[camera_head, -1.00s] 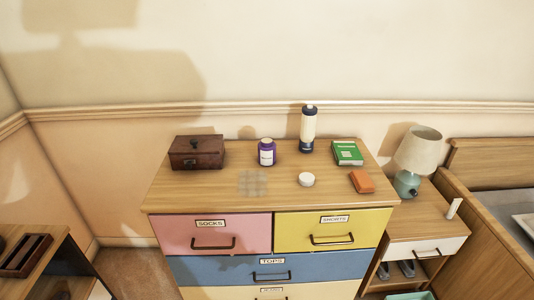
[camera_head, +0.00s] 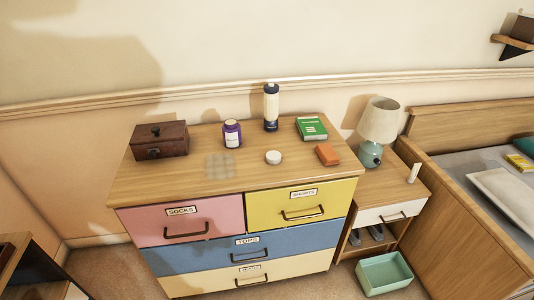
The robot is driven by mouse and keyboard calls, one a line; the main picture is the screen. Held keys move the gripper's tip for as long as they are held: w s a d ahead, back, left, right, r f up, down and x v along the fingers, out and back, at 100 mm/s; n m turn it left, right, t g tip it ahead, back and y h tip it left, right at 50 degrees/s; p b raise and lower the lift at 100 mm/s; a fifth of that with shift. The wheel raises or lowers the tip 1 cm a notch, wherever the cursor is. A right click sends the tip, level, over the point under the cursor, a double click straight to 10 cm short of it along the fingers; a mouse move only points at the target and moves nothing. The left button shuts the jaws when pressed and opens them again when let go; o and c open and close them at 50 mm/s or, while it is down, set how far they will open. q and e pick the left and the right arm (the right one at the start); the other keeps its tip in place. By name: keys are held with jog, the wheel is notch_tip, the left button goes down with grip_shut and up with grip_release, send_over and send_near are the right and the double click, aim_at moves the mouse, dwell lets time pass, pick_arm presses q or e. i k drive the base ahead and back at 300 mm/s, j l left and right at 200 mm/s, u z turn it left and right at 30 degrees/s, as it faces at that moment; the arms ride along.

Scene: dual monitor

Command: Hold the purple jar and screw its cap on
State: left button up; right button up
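The purple jar (camera_head: 232,134) stands upright on the dresser top, with a white label on its front. Its top looks open, but it is small in view. A round white cap (camera_head: 273,157) lies on the dresser top in front of the jar and to its right, apart from it. Neither of my grippers is in view.
The dresser top (camera_head: 150,187) also bears a dark wooden box (camera_head: 160,140), a white and navy bottle (camera_head: 271,107), a green box (camera_head: 311,128) and an orange block (camera_head: 327,154). A lamp (camera_head: 378,125) stands on the nightstand at right. The front left of the dresser top is clear.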

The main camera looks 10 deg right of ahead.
aim_at(231, 130)
jog(key=i+j+z, duration=0.25)
jog(key=i+j, duration=0.5)
jog(key=i, duration=0.1)
